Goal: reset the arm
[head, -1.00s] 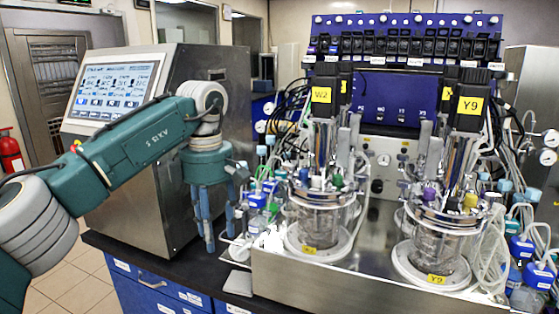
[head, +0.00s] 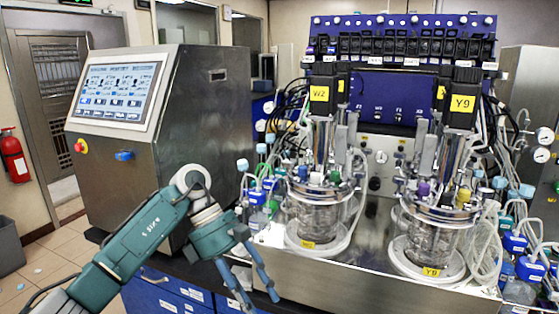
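My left arm (head: 145,238) comes in from the lower left, low in front of the steel control cabinet. Its teal gripper (head: 261,301) points down and slightly right, at the front edge of the dark bench. The two blue fingers are apart, and I see nothing between them. The gripper is left of the left bioreactor (head: 318,215), in front of the steel tray wall in the picture. I cannot tell whether it touches the wall. My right gripper is out of view.
The control cabinet (head: 205,130) with its screen stands at the left. The right bioreactor (head: 435,235) stands in the steel tray (head: 345,283), with tubes and small bottles around. A red extinguisher (head: 14,157) and a grey bin (head: 8,247) are far left.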

